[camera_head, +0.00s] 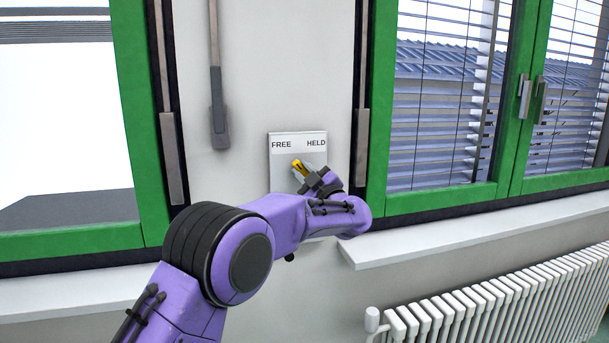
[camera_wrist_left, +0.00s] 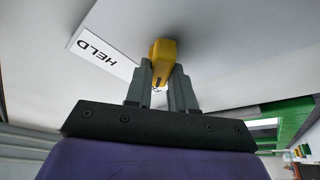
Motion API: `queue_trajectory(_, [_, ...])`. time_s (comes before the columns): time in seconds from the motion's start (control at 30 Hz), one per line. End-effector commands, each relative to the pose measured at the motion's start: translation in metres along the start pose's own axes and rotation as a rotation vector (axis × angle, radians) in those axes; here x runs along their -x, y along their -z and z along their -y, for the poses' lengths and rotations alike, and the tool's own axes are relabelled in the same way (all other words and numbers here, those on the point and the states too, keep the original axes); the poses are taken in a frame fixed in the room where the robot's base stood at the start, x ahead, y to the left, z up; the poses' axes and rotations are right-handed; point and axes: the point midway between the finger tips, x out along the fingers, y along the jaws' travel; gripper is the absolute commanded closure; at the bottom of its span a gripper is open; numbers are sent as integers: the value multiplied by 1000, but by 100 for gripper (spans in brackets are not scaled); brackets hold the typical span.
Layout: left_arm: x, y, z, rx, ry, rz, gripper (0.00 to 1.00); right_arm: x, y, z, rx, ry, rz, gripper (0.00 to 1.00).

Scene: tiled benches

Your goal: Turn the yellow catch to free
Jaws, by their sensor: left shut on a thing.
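The yellow catch (camera_head: 297,163) sits on a pale wall plate (camera_head: 298,137) marked FREE at the left and HELD at the right. Its visible end lies below the gap between the two words and leans a little up and left. My left gripper (camera_head: 306,172) is shut on the catch and hides its lower part. In the left wrist view the yellow catch (camera_wrist_left: 161,55) shows between the two grey fingers of the left gripper (camera_wrist_left: 160,76), with the HELD label to the left. My right gripper is not in view.
Green-framed windows stand on both sides of the plate, with a window handle (camera_head: 523,98) at the right. A grey hanging bar (camera_head: 217,100) is up and left of the plate. A white sill (camera_head: 430,230) and a radiator (camera_head: 500,305) lie below right.

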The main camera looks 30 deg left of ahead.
Motion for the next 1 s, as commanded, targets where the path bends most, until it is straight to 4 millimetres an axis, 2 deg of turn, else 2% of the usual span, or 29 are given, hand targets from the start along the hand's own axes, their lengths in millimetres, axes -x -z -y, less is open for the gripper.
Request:
queue_trajectory(0.43, [1,-2,2,9,8,4,100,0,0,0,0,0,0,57])
queue_trajectory(0.47, [1,-2,2,9,8,4,67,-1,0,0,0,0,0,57])
queue_trajectory(0.5, [1,-2,2,8,7,4,54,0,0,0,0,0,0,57])
queue_trajectory(0.53, [1,-2,2,8,7,3,51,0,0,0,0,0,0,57])
queue_trajectory(0.83, [3,-2,1,8,4,2,51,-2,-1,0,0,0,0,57])
queue_trajectory(0.93, [18,-3,2,8,2,2,51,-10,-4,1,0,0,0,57])
queue_trajectory(1.0, [34,-4,3,8,2,1,51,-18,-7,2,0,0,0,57])
